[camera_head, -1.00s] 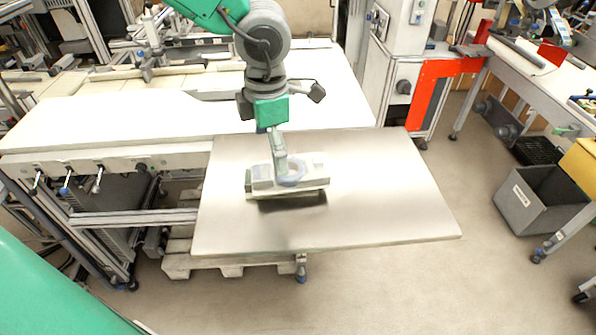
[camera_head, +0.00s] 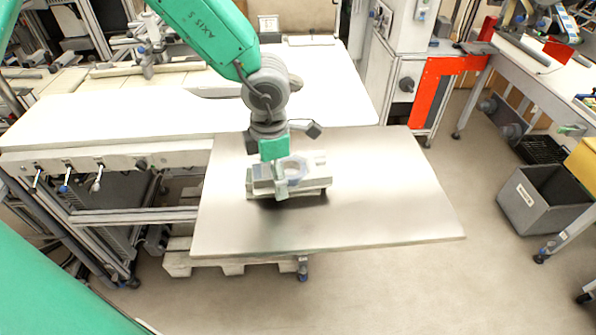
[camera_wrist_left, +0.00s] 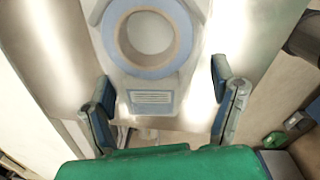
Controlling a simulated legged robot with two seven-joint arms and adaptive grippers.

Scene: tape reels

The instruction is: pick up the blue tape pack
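The blue tape pack, a pale blue ring (camera_wrist_left: 149,70), shows near the top of the left wrist view. It rests on a pale grey holder (camera_wrist_left: 190,60) with a small slatted label. The ring lies beyond the fingertips in that view. My right gripper is not in view.
The metal table (camera_head: 390,200) is clear around the holder. A white workbench (camera_head: 110,120) adjoins it behind and to the left. A grey bin (camera_head: 535,205) stands on the floor at the right, beside another bench.

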